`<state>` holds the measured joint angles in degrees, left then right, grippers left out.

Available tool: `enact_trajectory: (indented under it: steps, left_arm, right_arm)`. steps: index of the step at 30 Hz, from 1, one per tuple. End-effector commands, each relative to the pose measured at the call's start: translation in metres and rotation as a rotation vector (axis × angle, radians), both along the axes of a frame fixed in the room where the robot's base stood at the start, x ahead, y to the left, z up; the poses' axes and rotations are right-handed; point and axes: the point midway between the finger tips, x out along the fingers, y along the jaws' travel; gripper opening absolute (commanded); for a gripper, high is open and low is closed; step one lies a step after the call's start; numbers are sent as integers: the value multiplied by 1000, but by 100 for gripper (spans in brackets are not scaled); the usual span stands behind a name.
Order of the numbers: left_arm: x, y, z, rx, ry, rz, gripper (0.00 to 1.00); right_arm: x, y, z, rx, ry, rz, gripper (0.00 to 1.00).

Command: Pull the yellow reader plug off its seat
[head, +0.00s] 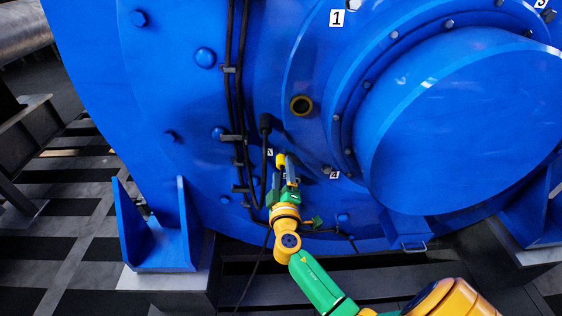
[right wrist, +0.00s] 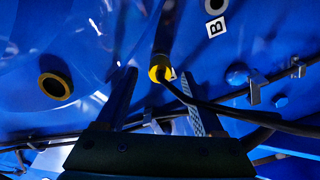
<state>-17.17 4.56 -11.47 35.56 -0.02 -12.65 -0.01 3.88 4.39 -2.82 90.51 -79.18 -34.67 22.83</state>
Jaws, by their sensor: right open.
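The yellow reader plug (head: 281,160) is small and sits low on the blue motor housing (head: 270,60). In the right wrist view, its yellow end (right wrist: 158,73) shows with a dark cylindrical part above it and a black cable running off to the right. My right gripper (head: 284,171) is open at the plug. In the right wrist view, the plug appears between the two fingertips of the gripper (right wrist: 158,75), with a gap on each side. I cannot tell how far the tips reach along it. My left gripper is not in view.
A yellow-rimmed round port (head: 301,105) is above the plug and also shows in the right wrist view (right wrist: 55,87). A black connector (head: 265,122) with cable hangs close by. Clipped black cables (head: 231,90) run down the housing. The big round cover (head: 460,120) bulges at right.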

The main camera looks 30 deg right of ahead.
Motion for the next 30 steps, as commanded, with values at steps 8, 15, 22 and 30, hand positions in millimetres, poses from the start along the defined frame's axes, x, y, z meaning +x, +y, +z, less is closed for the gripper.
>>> enact_trajectory:
  steps: [8, 15, 22, 30]
  left_arm:
    - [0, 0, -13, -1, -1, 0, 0]
    - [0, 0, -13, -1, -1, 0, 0]
    - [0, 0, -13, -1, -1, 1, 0]
    - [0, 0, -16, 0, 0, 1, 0]
  right_arm:
    - [22, -14, -2, 0, -1, -1, 70]
    - [25, -16, -1, 0, 0, 0, 70]
    - [25, -15, -1, 0, 0, 0, 70]
    - [25, -15, -2, 1, -1, 0, 70]
